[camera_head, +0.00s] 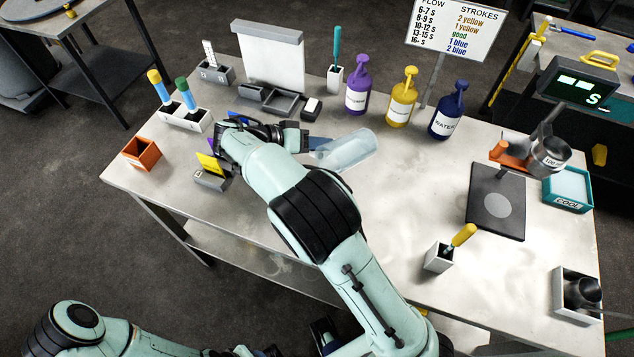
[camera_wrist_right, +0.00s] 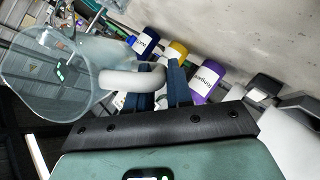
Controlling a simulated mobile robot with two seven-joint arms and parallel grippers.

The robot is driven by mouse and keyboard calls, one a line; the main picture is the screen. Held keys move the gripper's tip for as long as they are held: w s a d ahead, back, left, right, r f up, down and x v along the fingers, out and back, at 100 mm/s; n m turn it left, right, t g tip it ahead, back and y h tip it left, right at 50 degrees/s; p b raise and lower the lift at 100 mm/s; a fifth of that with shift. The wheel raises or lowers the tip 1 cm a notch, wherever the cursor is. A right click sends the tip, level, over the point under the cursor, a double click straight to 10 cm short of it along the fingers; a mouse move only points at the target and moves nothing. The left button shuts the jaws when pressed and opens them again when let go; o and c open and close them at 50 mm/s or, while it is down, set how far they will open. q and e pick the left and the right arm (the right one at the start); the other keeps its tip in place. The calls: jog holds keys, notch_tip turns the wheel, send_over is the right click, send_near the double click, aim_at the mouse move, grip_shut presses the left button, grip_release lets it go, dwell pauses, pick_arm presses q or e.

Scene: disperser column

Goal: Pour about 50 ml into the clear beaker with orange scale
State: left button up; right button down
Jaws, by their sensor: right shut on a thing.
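My right gripper (camera_head: 306,143) is shut on the pale handle of a clear, see-through vessel (camera_head: 346,150). In the right wrist view, the handle lies between the dark blue fingers (camera_wrist_right: 163,85), and the vessel's open, wide mouth (camera_wrist_right: 55,80) faces left. The vessel looks tilted in the head view, over the middle of the table in front of the bottles. I see no orange scale on it and cannot tell whether it holds liquid. My left gripper (camera_head: 322,338) is only partly in view at the bottom edge, its jaws unclear.
Purple (camera_head: 358,85), yellow (camera_head: 402,97) and dark blue (camera_head: 447,110) pump bottles stand behind the vessel. A metal cup (camera_head: 549,154) is by the dark plate (camera_head: 496,203) at the right. A white holder with a yellow-handled tool (camera_head: 439,258) stands front right. The table's middle right is clear.

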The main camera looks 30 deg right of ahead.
dwell(0.6)
jog(key=shift+d, duration=0.1)
jog(key=y, duration=0.1)
jog(key=y+p, duration=0.1)
jog(key=f+y, duration=0.1)
jog(key=shift+d+n+p, duration=0.25)
jog(key=shift+n+p, duration=0.05)
jog(key=shift+p, duration=0.05)
jog(key=shift+w+f+y, duration=0.1)
jog(key=shift+f+y, duration=0.3)
jog(key=shift+y, duration=0.1)
jog(key=shift+a+f+y, duration=0.1)
jog(key=shift+a+y, duration=0.2)
jog(key=shift+y, duration=0.3)
jog(key=shift+f, duration=0.1)
dwell(0.4)
